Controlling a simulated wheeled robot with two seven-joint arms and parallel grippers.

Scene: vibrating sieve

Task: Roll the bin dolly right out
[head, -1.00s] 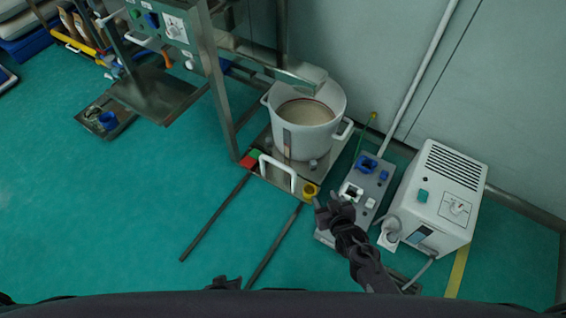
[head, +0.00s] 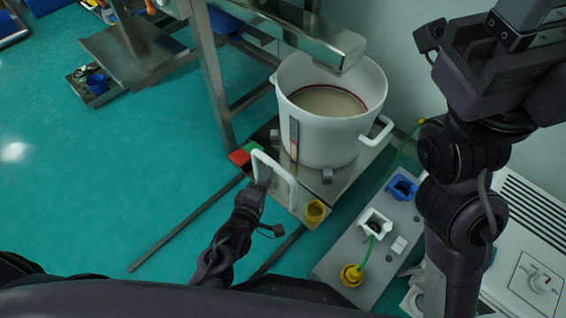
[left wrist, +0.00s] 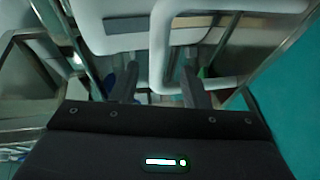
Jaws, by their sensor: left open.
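The bin dolly (head: 345,185) is a flat metal plate on the floor beneath the sieve frame. It carries a white round bin (head: 320,128) holding pale material, and has a white hoop handle (head: 291,190) at its front. Red and green blocks (head: 242,156) and a yellow cup (head: 316,211) sit at its front corners. My left gripper (head: 262,178) is open at the left part of the handle. In the left wrist view the white handle (left wrist: 160,45) passes between the open fingers; contact is unclear. My right arm is raised at the right; its fingertips are not clear.
Two dark floor rails (head: 185,226) run forward from the dolly. A grey socket panel (head: 335,262) with a yellow plug (head: 352,274) lies to its right, near a white machine (head: 530,235). A steel frame post (head: 212,85) stands at the left. Open green floor lies left.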

